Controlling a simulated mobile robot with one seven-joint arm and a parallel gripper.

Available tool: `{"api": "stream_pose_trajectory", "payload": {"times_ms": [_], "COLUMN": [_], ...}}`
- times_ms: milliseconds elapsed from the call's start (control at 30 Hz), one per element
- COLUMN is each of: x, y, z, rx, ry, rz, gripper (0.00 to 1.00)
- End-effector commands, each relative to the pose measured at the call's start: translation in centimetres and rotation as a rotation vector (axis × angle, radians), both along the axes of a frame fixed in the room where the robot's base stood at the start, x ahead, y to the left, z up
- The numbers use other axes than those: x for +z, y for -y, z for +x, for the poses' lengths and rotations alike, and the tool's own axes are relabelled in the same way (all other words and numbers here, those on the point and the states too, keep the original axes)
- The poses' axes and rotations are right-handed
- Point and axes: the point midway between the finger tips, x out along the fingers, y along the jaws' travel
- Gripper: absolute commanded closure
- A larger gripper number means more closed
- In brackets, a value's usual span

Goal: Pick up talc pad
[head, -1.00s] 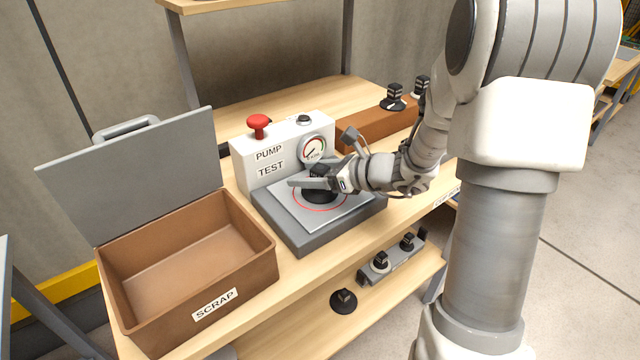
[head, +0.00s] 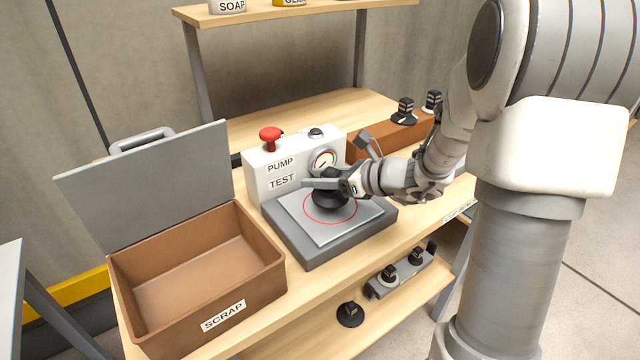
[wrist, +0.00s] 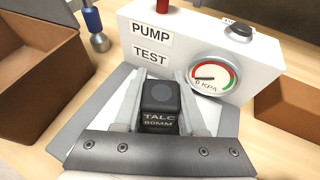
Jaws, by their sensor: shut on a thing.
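The talc pad (head: 328,200) is a black suction cup with a dark block on top, over the red circle of the test plate. In the wrist view its block (wrist: 160,103) reads TALC 80MM and stands between my two fingers. My gripper (head: 318,184) is shut on this block, coming in from the right; it also shows in the wrist view (wrist: 162,100). The cup's underside is hidden, so I cannot tell surely whether it is clear of the plate. The test plate (head: 372,215) lies in front of the white pump test box (head: 268,165).
An open brown scrap bin (head: 195,262) with a raised grey lid stands at left. A red knob (head: 270,137) and a gauge (head: 323,160) are on the pump box.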

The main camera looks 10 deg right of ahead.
Motion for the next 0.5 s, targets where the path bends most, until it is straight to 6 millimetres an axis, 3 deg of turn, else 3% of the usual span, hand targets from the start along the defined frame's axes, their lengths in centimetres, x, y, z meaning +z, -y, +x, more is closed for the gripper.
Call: {"api": "stream_pose_trajectory", "payload": {"times_ms": [67, 500], "x": [2.1, 6.9], "y": [0.0, 8.4], "z": [0.0, -2.1], "rx": [0.001, -0.002], "ry": [0.006, 0.001], "rz": [-0.003, -0.001], "gripper": [1.0, 1.0]}}
